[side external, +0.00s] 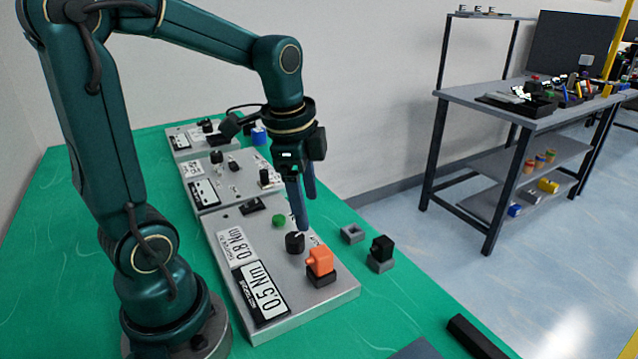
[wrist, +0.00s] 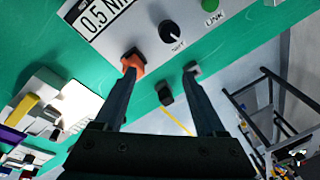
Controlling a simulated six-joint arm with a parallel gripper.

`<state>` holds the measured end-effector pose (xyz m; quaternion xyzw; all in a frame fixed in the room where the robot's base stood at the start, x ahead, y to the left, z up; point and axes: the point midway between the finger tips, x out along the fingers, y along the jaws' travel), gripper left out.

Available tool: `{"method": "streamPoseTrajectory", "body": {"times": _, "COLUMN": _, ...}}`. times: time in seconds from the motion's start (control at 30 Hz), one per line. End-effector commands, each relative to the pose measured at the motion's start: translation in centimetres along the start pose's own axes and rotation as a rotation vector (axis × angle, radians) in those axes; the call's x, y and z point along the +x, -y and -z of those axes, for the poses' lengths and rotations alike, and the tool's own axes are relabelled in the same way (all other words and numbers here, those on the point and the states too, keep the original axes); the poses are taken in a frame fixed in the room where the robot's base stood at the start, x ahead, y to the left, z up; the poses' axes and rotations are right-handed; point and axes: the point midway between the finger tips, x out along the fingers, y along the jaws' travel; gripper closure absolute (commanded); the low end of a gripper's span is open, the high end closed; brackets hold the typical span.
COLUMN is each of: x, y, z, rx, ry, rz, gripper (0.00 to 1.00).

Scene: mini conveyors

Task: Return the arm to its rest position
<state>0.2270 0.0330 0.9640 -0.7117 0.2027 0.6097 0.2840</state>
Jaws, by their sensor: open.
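My dark green arm reaches over the green table (side external: 100,200) from its left side. My gripper (side external: 305,222) points down above the nearest grey control panel (side external: 335,295), close over a black knob (side external: 295,242). In the wrist view, the two dark fingers of my gripper (wrist: 160,75) stand wide apart with nothing held between them. An orange block-shaped part (side external: 320,262) sits on a black base on the panel, just in front of my gripper. It also shows near the left fingertip in the wrist view (wrist: 132,60).
A black block (side external: 382,247) on a grey holder and an empty grey holder (side external: 352,234) stand right of the panel. More panels (side external: 225,182) line the table behind. A workbench (side external: 530,110) stands at the right, apart from the table. The table's left side is clear.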

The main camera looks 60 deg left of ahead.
Motion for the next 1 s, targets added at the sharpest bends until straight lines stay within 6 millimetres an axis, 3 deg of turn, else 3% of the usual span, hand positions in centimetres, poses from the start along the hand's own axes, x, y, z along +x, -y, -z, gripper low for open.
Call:
{"method": "streamPoseTrajectory", "body": {"times": 0.2, "x": -3.5, "y": -4.5, "z": 1.2, "rx": -0.108, "ry": -0.146, "rz": 0.107, "gripper": 0.27}}
{"method": "streamPoseTrajectory", "body": {"times": 0.47, "x": -4.6, "y": -9.1, "z": 0.3, "rx": -0.44, "ry": -0.317, "rz": 0.106, "gripper": 0.27}}
{"method": "streamPoseTrajectory", "body": {"times": 0.7, "x": -3.8, "y": -9.7, "z": -0.2, "rx": -0.693, "ry": -0.321, "rz": 0.06, "gripper": 0.27}}
{"method": "streamPoseTrajectory", "body": {"times": 1.0, "x": -3.9, "y": -9.6, "z": -0.2, "rx": -0.716, "ry": -0.323, "rz": 0.057, "gripper": 0.27}}
